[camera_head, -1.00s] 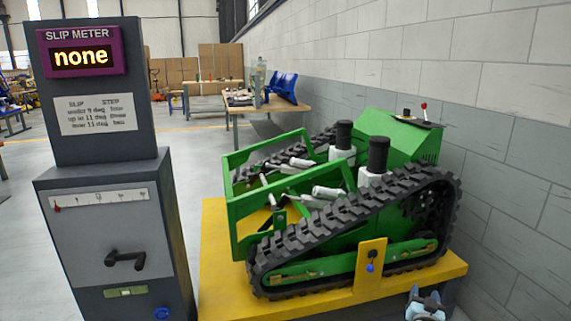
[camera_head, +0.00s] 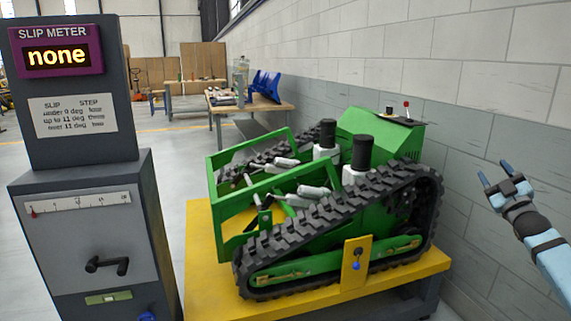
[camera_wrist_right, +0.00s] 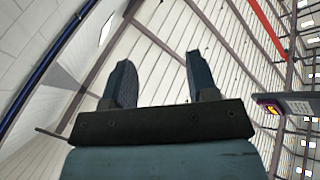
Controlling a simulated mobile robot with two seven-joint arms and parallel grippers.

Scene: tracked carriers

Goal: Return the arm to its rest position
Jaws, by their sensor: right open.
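My right gripper (camera_head: 494,179) is raised at the right side of the head view, in front of the grey and white block wall. Its two fingers are apart with nothing between them. In the right wrist view the open fingers (camera_wrist_right: 160,85) point up toward the ceiling beams. The green tracked carrier (camera_head: 370,140) stands on a yellow platform (camera_head: 205,265), to the left of my right gripper and clear of it. My left gripper is not in view.
A grey cabinet (camera_head: 75,220) with a slip meter display (camera_head: 57,55) reading "none" stands at the left. It has a scale and a black handle (camera_head: 106,265). The block wall (camera_head: 460,130) runs close along the right. A wooden table (camera_head: 250,105) stands farther back.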

